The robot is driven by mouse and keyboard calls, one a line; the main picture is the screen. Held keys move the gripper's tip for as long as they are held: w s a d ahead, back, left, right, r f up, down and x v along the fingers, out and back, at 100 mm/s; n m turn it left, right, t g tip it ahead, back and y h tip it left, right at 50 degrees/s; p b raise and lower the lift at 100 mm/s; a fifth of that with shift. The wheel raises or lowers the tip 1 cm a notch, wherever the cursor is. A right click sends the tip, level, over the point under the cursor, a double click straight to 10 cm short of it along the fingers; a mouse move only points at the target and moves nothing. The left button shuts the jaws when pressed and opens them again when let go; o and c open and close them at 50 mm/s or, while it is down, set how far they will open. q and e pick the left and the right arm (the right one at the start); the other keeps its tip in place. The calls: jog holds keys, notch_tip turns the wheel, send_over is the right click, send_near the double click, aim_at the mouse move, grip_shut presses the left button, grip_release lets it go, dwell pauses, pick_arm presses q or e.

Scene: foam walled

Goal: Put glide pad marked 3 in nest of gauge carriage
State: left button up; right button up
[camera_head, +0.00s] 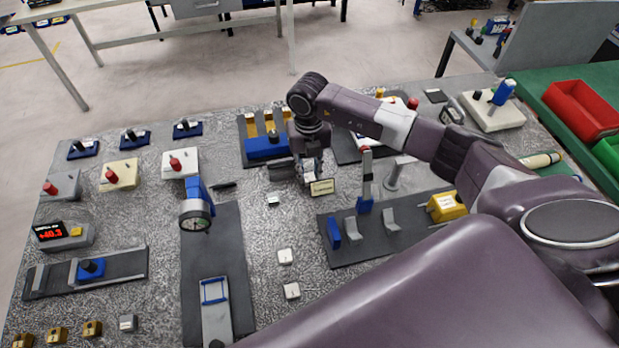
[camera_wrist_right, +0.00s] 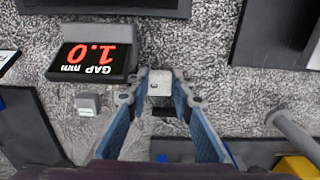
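Two more pads (camera_head: 285,256) (camera_head: 291,290) lie nearer. A grey carriage (camera_head: 216,322) with a blue square frame (camera_head: 213,291) sits on a dark track, before a dial gauge (camera_head: 195,222). My left gripper is out of view.
A display reading 1.0 (camera_wrist_right: 95,58) stands beside the right gripper. A dark plate (camera_head: 350,250) with blue and grey brackets lies to the right. A rail with a blue slider (camera_head: 91,268) is at left. Bench space between the dial's track and right plate is mostly free.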

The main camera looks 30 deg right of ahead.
aim_at(309, 174)
jog(key=shift+c, duration=1.2)
jog(key=shift+r, duration=0.5)
notch_tip(309, 174, up, 19)
jog(key=b, duration=0.4)
